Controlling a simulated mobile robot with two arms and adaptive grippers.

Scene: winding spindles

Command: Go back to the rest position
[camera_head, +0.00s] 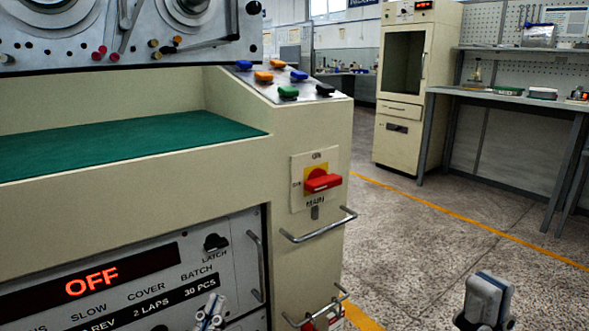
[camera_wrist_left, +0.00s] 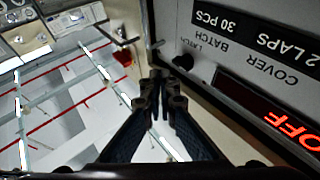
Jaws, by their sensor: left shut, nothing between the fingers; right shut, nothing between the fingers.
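My left gripper (camera_head: 210,312) shows at the bottom edge of the head view, in front of the machine's lower control panel (camera_head: 215,268). In the left wrist view its fingers (camera_wrist_left: 163,82) are together with nothing between them, close to the same panel. My right gripper (camera_head: 487,298) is at the bottom right of the head view, above the speckled floor. It is shut and empty, apart from the machine. Most of both arms is out of view.
The cream winding machine (camera_head: 235,185) fills the left, with a green mat (camera_head: 120,140), a red main switch (camera_head: 323,183) and a protruding handle (camera_head: 320,228). The red display (camera_head: 92,282) reads OFF. Open floor (camera_head: 420,250) lies right, before a cabinet (camera_head: 400,150) and workbench (camera_head: 510,98).

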